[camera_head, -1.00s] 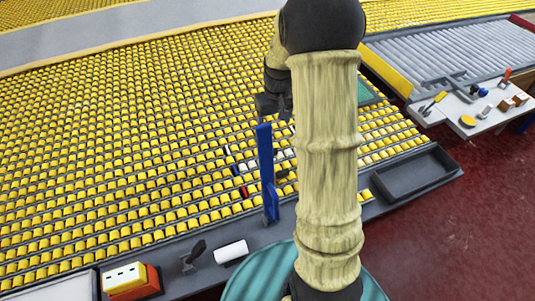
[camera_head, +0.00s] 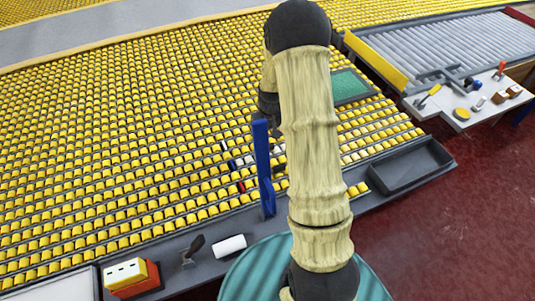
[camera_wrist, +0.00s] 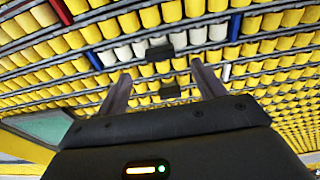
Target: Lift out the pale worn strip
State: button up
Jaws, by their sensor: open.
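The pale strip (camera_wrist: 180,38) shows in the wrist view as a row of whitish pieces among yellow ones, with a blue piece (camera_wrist: 235,27) near its right end and another blue piece (camera_wrist: 95,60) near its left. A dark block (camera_wrist: 160,52) covers part of the row; a second dark block (camera_wrist: 170,90) lies below. In the head view the pale strip (camera_head: 247,160) is partly hidden by a blue post and my arm. My gripper (camera_wrist: 160,78) is open and empty, its fingers spread below the pale row in the picture. I cannot tell its height above the row.
The blue upright post (camera_head: 263,170) stands close by my arm. A white roll (camera_head: 230,245) and an orange-and-white box (camera_head: 131,277) are at the front edge. An empty dark tray (camera_head: 443,155) lies right, near a tool bench (camera_head: 432,108). A green panel (camera_head: 345,84) lies behind my arm.

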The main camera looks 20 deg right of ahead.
aim_at(268, 146)
jog(key=shift+w+f, duration=0.15)
jog(key=shift+f, duration=0.95)
jog(key=shift+f, duration=0.15)
jog(key=shift+w+f+p, duration=0.2)
jog(key=shift+f+p, duration=0.2)
jog(key=shift+f, duration=0.85)
jog(key=shift+w+f+p, duration=0.15)
jog(key=shift+f+p, duration=0.2)
jog(key=shift+f, duration=0.85)
grip_shut()
jog(key=shift+r, duration=0.1)
notch_tip(268, 146, up, 10)
jog(key=shift+f+b, duration=0.1)
jog(key=shift+b, duration=0.6)
